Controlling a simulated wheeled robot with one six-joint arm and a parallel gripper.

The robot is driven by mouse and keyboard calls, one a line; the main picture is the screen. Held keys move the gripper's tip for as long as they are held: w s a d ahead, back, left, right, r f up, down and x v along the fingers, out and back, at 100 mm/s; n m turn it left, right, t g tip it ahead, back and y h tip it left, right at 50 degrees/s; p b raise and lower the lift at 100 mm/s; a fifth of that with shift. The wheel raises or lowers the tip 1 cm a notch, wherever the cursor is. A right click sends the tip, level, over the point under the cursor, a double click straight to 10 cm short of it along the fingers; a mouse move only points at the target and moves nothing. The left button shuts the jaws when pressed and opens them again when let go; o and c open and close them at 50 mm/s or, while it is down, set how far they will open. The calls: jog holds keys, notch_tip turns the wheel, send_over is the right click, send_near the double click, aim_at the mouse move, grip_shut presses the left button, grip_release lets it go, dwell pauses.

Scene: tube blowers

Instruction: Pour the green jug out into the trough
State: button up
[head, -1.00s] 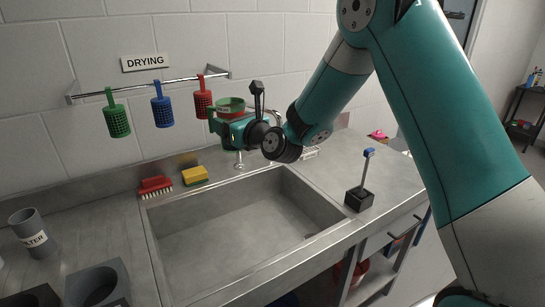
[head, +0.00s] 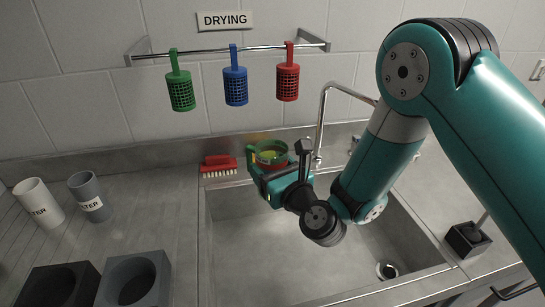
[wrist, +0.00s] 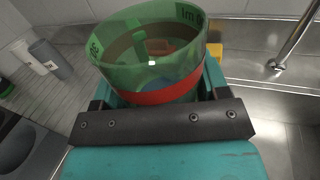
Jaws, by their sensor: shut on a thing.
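The green jug (head: 270,150) is see-through with a red band. It stands roughly upright in my gripper (head: 271,172), above the back left part of the trough. In the wrist view the jug (wrist: 150,48) is held between the jaws (wrist: 155,100), with printed marks near its rim. A yellowish-green content seems to show inside it in the head view; how full it is I cannot tell. The trough (head: 235,250) is the steel sink basin, with a dark drain at its right.
A steel tap (head: 322,115) rises just right of the jug. A red brush (head: 218,165) lies behind the trough. Green, blue (head: 235,85) and red baskets hang on the rail above. Two filter cups (head: 90,197) and dark holders (head: 135,280) stand left.

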jog(key=shift+s+a+f, duration=0.1)
jog(key=shift+a+f, duration=0.1)
jog(key=shift+f+b, duration=0.15)
jog(key=shift+b, duration=0.25)
jog(key=shift+d+f+b, duration=0.1)
jog(key=shift+f+b, duration=0.1)
jog(key=shift+b, duration=0.25)
jog(key=shift+s+d+f+b, duration=0.3)
jog(key=shift+f+b, duration=0.3)
jog(key=shift+b, duration=0.65)
jog(key=shift+s+d+f+b, duration=0.15)
jog(key=shift+d+f+b, duration=0.3)
jog(key=shift+b, duration=0.8)
jog(key=shift+s+d+f+b, duration=0.15)
jog(key=shift+f+b, duration=0.3)
jog(key=shift+b, duration=0.3)
jog(key=shift+s+d+f+b, duration=0.1)
jog(key=shift+f+b, duration=0.3)
jog(key=shift+b, duration=0.3)
jog(key=shift+f, duration=0.1)
jog(key=shift+s+d+f+b, duration=0.1)
jog(key=shift+d+f+b, duration=0.1)
jog(key=shift+b, duration=0.45)
jog(key=shift+a, duration=0.1)
